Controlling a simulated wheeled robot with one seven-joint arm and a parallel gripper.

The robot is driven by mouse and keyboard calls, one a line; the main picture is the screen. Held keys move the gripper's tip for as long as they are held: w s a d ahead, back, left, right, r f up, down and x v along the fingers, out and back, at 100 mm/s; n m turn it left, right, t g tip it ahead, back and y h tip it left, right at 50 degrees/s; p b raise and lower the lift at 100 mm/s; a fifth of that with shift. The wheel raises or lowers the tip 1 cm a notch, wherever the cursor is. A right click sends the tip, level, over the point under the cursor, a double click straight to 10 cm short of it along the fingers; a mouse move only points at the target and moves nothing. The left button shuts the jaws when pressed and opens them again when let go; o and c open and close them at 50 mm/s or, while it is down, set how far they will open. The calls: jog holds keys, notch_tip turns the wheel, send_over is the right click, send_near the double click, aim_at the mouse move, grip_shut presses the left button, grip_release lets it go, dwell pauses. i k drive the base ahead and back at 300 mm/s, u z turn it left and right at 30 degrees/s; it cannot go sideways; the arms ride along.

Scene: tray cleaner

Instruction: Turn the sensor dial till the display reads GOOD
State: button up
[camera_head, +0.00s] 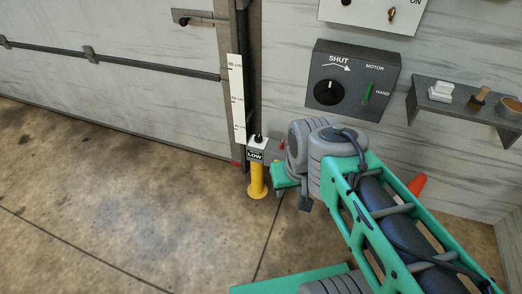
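The sensor is a small grey box on a yellow post (257,181), standing at the right edge of the garage door. Its display (255,156) reads LOW. A small black dial (258,138) shows on top of the box. A small red spot shows on the box's right side. The end of my arm, with my gripper (284,179), is just to the right of the post. My wrist hides most of the gripper, so I cannot make out its fingertips or whether it touches the sensor.
A white height scale (237,98) stands behind the sensor, beside the garage door (120,60). A dark control box (352,80) marked SHUT, MOTOR and HAND is on the wall above my wrist. A shelf (460,105) holds small items. An orange cone (417,185) is partly hidden. Floor at left is clear.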

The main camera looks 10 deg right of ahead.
aim_at(259, 138)
jog(key=u, duration=0.35)
jog(key=i, duration=1.5)
jog(key=z, duration=0.75)
